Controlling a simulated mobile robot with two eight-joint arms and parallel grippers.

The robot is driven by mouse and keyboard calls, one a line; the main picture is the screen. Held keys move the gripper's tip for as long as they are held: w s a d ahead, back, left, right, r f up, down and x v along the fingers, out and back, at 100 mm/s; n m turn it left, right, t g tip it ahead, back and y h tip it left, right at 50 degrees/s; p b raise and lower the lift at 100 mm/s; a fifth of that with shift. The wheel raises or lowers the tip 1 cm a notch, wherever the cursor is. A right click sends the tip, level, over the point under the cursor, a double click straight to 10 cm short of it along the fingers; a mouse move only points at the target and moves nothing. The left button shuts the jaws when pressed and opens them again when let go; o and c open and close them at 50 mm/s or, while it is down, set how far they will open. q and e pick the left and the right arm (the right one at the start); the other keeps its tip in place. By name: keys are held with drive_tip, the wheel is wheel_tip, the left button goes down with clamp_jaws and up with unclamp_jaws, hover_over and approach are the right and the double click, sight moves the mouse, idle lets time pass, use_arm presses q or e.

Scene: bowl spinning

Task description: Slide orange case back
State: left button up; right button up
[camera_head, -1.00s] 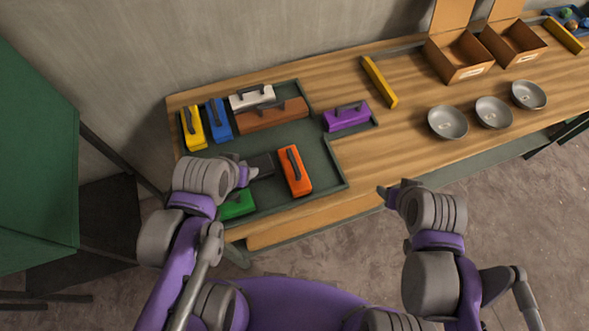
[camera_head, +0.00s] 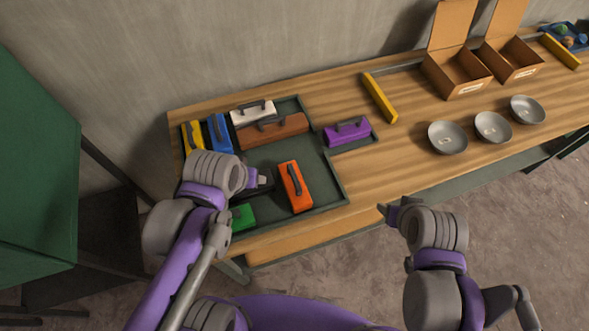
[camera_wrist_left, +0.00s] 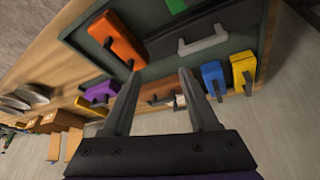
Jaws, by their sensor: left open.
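The orange case (camera_head: 296,187), with a dark handle on top, lies in the right front part of the dark green tray (camera_head: 330,199). In the left wrist view the orange case (camera_wrist_left: 119,40) is at the upper left, beyond the fingertips and apart from them. My left gripper (camera_head: 266,181) is over the tray, left of the orange case; its open, empty fingers (camera_wrist_left: 158,76) show in the left wrist view. A black case (camera_wrist_left: 205,50) with a grey handle is beyond the fingers there. My right gripper (camera_head: 389,210) hangs in front of the table, away from the cases; its jaw opening is unclear.
The green case (camera_head: 242,215) is at the tray's front. The brown (camera_head: 272,132), white (camera_head: 252,112), blue (camera_head: 219,134) and yellow (camera_head: 193,135) cases are at the back and left. The purple case (camera_head: 347,132) is in the right recess. Bare tray shows behind the orange case.

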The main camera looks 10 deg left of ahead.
sight(294, 177)
use_arm(q)
drive_tip(key=w+d+n+g, duration=0.1)
drive_tip(key=w+d, duration=0.1)
drive_tip(key=d, duration=0.1)
drive_tip(key=w+d+f+n+g, duration=0.1)
drive_tip(key=w+d+n+g, duration=0.1)
drive_tip(key=w+d, duration=0.1)
drive_tip(key=w+d+f+n+g, duration=0.1)
drive_tip(key=w+d, duration=0.1)
drive_tip(key=d, duration=0.1)
drive_tip(key=shift+w+g+b, duration=0.35)
drive_tip(key=shift+g+b, duration=0.05)
drive_tip(key=shift+w+d+f+n, duration=0.1)
drive_tip(key=shift+d+f+n, duration=0.15)
drive_tip(key=shift+n, duration=0.15)
wheel_tip(294, 177, down, 7)
drive_tip(key=b, duration=0.4)
drive_tip(key=shift+f, duration=0.15)
use_arm(e)
wheel_tip(294, 177, down, 7)
drive_tip(key=s, duration=0.2)
drive_tip(key=shift+s+g, duration=0.3)
drive_tip(key=shift+s, duration=0.1)
drive_tip(key=shift+f, duration=0.1)
use_arm(q)
drive_tip(key=shift+c, duration=0.7)
clamp_jaws()
